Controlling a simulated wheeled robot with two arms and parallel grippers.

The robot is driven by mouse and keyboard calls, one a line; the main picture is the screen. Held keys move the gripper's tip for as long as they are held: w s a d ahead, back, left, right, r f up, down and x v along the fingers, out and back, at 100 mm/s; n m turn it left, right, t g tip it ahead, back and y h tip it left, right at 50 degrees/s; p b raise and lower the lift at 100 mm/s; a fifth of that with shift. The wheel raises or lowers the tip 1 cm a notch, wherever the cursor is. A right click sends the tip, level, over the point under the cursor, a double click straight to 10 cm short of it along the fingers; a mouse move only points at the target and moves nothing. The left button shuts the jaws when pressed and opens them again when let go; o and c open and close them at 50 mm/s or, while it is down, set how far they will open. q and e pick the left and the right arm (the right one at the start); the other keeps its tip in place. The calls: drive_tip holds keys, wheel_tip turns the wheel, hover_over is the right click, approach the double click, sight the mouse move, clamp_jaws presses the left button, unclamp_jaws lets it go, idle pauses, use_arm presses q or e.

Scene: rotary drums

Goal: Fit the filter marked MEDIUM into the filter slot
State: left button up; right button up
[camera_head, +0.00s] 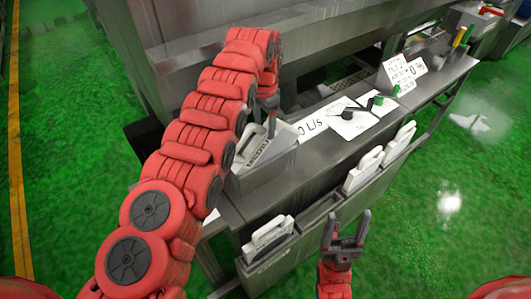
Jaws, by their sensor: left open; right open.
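The filter marked MEDIUM (258,150) is a pale panel with dark lettering. It is tilted, with its lower part inside a grey metal box, the filter slot (266,177), at the left end of the counter. How deep it sits cannot be told. My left gripper (270,122) is open at the filter's upper edge, with its fingers close to it; my arm partly hides the area. My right gripper (346,226) is open and empty, in front of the counter's lower rack.
The front rack (300,243) holds a white filter (268,238) at left and two more, (364,170) and (400,141), at right. Between them is an empty bay. Labels, including "0 L/s" (312,124), and a dial plate with black and green handles (352,117) are on the counter.

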sight(262, 148)
use_arm(q)
drive_tip(key=f+p, duration=0.2)
drive_tip(key=f, duration=0.1)
drive_tip(key=shift+d+p, duration=0.2)
drive_tip(key=shift+p, duration=0.1)
drive_tip(key=shift+f, duration=0.35)
clamp_jaws()
idle(0.9)
